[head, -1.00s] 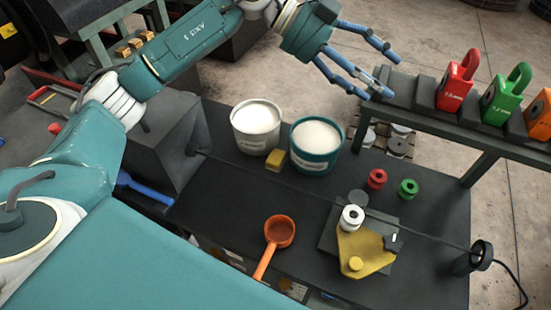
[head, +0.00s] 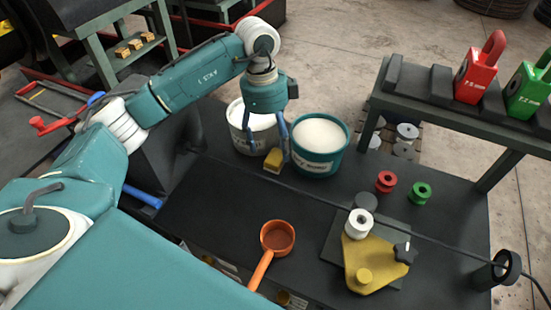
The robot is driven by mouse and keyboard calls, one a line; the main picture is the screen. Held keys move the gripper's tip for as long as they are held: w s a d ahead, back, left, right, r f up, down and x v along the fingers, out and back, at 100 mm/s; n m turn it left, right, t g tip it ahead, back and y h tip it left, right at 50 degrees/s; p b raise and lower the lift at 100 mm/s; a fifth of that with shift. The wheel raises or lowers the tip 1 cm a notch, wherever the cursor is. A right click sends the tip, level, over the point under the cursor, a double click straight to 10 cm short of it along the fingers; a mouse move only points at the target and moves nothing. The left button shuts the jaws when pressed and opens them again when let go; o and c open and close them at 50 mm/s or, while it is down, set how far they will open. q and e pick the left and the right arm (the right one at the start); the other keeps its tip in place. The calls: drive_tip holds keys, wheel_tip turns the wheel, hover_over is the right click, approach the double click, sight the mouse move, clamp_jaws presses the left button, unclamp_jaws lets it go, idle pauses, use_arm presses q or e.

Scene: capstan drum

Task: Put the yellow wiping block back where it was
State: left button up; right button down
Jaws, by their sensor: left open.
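The yellow wiping block (head: 272,164) lies on the dark bench in front of the white bucket (head: 238,118) and the teal bucket (head: 318,168). My left gripper (head: 268,153) points down over the block, open. One finger shows to the left of the block and the other to its right, near the gap between the buckets. I cannot tell whether either finger touches it. Three small yellowish blocks (head: 135,44) sit on a green stand at the back left. My right gripper is not in view.
An orange ladle (head: 277,238) lies at the bench's front. A yellow plate fixture (head: 370,262), a red spool (head: 386,181) and a green spool (head: 421,192) are at the right. A thin dark line crosses the bench. A rack holds a red padlock-shaped weight (head: 478,75) and a green one.

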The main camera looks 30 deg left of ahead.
use_arm(q)
drive_tip(key=shift+f, duration=0.35)
drive_tip(key=f+p, duration=0.1)
drive_tip(key=f, duration=0.2)
drive_tip(key=f+p, duration=0.1)
drive_tip(key=shift+w+f+p, duration=0.15)
drive_tip(key=shift+w+p, duration=0.15)
drive_tip(key=shift+d+f, duration=0.1)
drive_tip(key=shift+f, duration=0.3)
drive_tip(key=c, duration=1.5)
drive_tip(key=shift+w+r, duration=0.1)
drive_tip(key=shift+r, duration=0.6)
wheel_tip(320, 180, up, 12)
drive_tip(key=b, duration=0.4)
wheel_tip(320, 180, up, 7)
hover_over(275, 156)
drive_tip(key=shift+f, duration=0.15)
